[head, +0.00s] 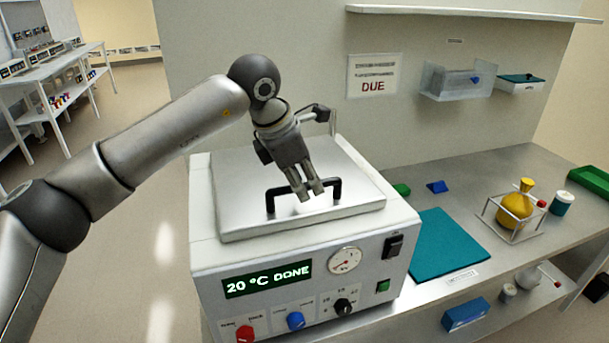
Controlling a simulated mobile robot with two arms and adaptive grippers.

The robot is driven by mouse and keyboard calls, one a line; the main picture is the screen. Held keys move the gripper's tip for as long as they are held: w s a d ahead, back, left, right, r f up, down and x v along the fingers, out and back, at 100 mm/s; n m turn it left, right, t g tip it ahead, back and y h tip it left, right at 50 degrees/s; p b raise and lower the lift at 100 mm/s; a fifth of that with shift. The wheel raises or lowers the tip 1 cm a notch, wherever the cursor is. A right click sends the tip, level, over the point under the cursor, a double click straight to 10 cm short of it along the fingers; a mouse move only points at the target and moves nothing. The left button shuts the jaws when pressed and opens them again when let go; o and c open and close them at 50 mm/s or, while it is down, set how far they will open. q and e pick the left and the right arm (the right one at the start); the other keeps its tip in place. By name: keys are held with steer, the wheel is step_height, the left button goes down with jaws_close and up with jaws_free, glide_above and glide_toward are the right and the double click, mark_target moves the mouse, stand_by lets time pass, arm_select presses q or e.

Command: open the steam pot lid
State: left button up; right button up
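The steam pot (207,260) is a white box with a flat metal lid (240,175) that lies closed on top. A black bar handle (271,205) stands near the lid's front edge. My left gripper (311,192) comes in from above, its fingers pointing down at the middle of the handle. The fingers hide part of the bar, and I cannot tell whether they close around it or only stand in front. The display (268,279) reads "20 °C DONE". My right gripper is out of view.
The pot's front has a gauge (344,260), a black switch (393,245), and red (245,334), blue (295,320) and black knobs. To the right are a teal mat (447,245) and a yellow flask (515,208) in a wire stand. A wall shelf (460,14) hangs above.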

arm_select(q)
steer(key=shift+d+f, duration=0.1)
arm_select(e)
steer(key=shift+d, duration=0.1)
arm_select(q)
jaws_close()
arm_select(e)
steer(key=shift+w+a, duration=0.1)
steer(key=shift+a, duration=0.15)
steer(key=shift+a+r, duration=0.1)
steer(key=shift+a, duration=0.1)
